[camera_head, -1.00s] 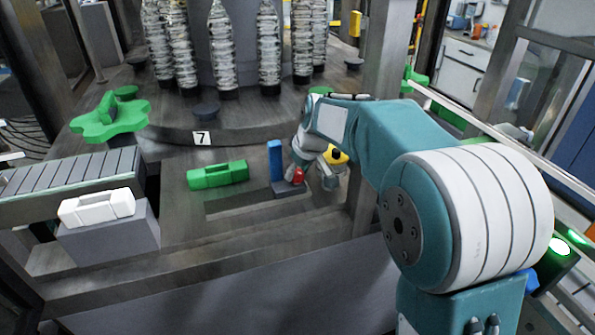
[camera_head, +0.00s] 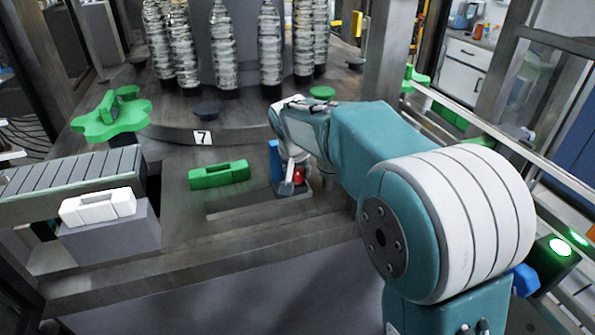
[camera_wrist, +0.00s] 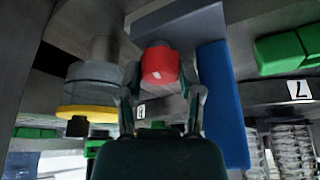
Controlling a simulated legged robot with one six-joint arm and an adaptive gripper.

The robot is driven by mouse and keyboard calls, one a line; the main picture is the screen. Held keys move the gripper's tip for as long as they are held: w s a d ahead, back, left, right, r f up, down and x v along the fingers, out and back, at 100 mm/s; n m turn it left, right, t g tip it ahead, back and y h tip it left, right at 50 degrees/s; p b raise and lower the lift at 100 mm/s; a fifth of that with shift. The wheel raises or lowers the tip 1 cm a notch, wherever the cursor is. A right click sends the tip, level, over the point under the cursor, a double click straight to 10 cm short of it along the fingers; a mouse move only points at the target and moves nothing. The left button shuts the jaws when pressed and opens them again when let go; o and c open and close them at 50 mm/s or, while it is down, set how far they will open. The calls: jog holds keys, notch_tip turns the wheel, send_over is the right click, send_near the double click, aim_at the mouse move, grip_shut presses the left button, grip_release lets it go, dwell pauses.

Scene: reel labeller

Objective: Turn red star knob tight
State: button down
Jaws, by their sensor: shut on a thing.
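The red star knob (camera_head: 298,176) sits low on a small grey bracket beside an upright blue block (camera_head: 274,160). In the wrist view the red knob (camera_wrist: 160,66) is between the fingers of my gripper (camera_wrist: 160,85), and the blue block (camera_wrist: 222,105) stands close on its right. My gripper (camera_head: 290,178) is shut on the knob in the head view, reaching down from my arm. The fingers and wrist hide part of the knob, so its lobes and seating are not clear.
A yellow-and-grey round part (camera_wrist: 88,100) is close left of my gripper in the wrist view. A green handle (camera_head: 219,174) lies left of the blue block.

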jog(key=shift+f+m, duration=0.15)
jog(key=shift+m, duration=0.35)
jog(key=shift+c, duration=1.3)
grip_release()
jog(key=shift+r, duration=0.2)
jog(key=shift+r, duration=0.3)
jog(key=v, duration=0.6)
jog(key=shift+s+r, duration=0.3)
jog(key=shift+r, duration=0.05)
